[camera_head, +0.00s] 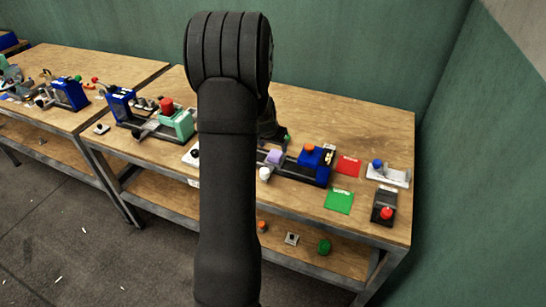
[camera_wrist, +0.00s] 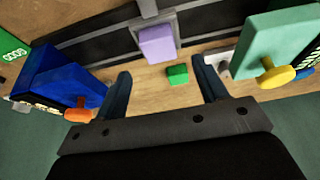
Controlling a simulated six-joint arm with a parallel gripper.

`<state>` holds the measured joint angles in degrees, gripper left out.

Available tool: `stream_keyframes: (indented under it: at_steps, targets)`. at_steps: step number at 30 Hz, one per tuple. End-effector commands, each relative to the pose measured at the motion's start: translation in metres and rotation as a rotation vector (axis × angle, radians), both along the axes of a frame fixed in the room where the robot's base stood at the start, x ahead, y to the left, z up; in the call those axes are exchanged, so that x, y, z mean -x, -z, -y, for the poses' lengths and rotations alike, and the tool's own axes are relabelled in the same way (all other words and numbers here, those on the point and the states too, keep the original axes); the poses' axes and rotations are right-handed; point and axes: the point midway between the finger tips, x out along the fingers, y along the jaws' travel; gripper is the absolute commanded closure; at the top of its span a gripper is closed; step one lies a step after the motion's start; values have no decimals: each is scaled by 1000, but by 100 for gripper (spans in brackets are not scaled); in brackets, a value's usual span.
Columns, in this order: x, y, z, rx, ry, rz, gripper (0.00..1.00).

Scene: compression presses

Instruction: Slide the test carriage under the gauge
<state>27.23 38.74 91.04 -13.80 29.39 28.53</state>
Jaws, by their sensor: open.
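The test carriage appears to be the grey plate (camera_wrist: 150,7) with a purple block (camera_wrist: 157,42) on a dark rail (camera_wrist: 95,45). The purple block also shows in the head view (camera_head: 274,157), with a white knob (camera_head: 264,173) in front of it. The gauge appears to be the blue block (camera_head: 318,157) with an orange knob (camera_head: 309,149), right of the purple block; in the wrist view it is at left (camera_wrist: 60,75). The purple block is clear of it. My gripper (camera_wrist: 161,67) is open and empty, behind the rail. My arm hides it in the head view.
A green cube (camera_wrist: 177,73) lies on the table near my fingers. A mint block (camera_wrist: 270,45) with a yellow knob stands right in the wrist view. Red (camera_head: 348,165) and green (camera_head: 339,201) pads and a red-button box (camera_head: 383,213) lie at the table's right.

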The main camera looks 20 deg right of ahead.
Motion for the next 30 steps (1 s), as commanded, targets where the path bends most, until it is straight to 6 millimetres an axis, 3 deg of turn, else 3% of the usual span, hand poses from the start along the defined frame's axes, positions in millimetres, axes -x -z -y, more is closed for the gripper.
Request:
stream_keyframes:
  at_steps: [12, 15, 17, 24, 30]
  targets:
    - [0, 0, 0, 0, 0, 0, 34]
    - [1, 2, -2, 2, -9, -11, 49]
    - [2, 6, -7, 7, -39, -46, 49]
    - [32, 40, -52, 91, -364, -477, 49]
    - [60, 43, -76, 209, -643, -917, 49]
